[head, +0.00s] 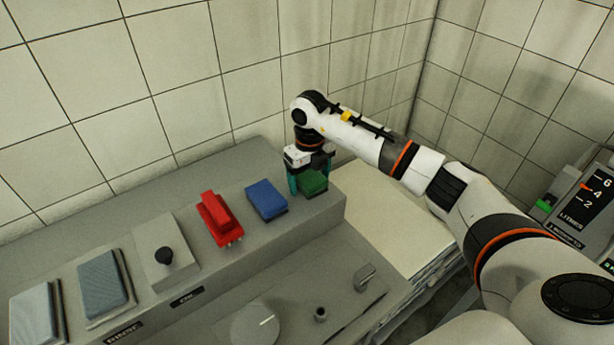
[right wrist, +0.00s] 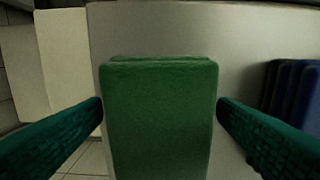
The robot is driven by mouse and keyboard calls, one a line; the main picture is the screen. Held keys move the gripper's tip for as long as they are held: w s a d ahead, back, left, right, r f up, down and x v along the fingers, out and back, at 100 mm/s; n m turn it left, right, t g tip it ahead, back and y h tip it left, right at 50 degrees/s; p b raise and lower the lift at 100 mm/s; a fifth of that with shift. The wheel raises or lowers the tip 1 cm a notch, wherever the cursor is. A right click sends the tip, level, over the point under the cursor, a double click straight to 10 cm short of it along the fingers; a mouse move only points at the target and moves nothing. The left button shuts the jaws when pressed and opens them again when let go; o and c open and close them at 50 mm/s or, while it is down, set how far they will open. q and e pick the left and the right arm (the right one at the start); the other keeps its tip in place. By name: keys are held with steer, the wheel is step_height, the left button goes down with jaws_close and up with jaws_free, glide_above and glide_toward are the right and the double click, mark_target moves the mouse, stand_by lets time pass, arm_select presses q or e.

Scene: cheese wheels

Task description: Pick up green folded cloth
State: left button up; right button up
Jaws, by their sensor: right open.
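The green folded cloth (head: 313,182) lies at the right end of the grey raised ledge in the head view. In the right wrist view the green cloth (right wrist: 158,120) fills the middle, between the two green fingers. My right gripper (head: 307,184) is at the cloth, pointing down, with a finger on the cloth's left side in the head view. It is open, and in the right wrist view (right wrist: 160,110) a finger shows on each side of the cloth. Whether the fingers touch the cloth cannot be told. My left gripper is not in view.
A blue folded cloth (head: 266,199) lies just left of the green one, then a red brush (head: 218,218). A tiled wall stands behind. A pale stack (head: 390,215) is right of the ledge.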

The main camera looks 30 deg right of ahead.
mark_target(310, 177)
steer(key=c, duration=1.1)
steer(key=shift+o, duration=0.2)
step_height(310, 177, up, 10)
steer(key=b, duration=0.3)
